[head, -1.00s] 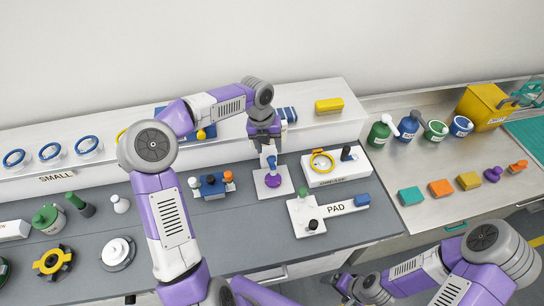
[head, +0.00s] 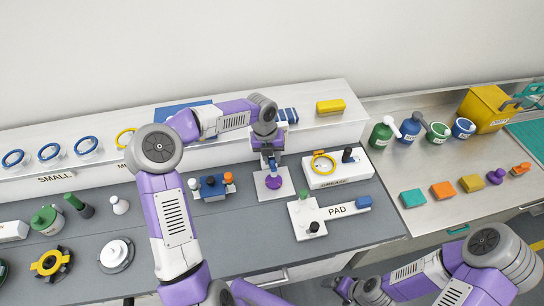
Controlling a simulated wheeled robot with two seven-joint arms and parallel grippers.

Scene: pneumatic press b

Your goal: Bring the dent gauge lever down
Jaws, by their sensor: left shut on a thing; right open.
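My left gripper (head: 270,162) points down over a small white plate (head: 268,193) at the middle of the bench and is shut on a small blue piece (head: 273,168). A purple rounded part (head: 273,184) sits directly below it on the plate; whether they are joined is hard to tell. A white box (head: 340,177) just right carries a yellow ring (head: 323,163) and a dark upright lever (head: 347,156). Its front label is too blurred to read, so I cannot tell surely which thing is the dent gauge. My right gripper (head: 343,288) is open and empty at the bottom edge.
A blue block with knobs (head: 212,188) stands close left of the plate. A white PAD fixture (head: 307,219) lies front right. A raised white shelf (head: 220,125) runs behind.

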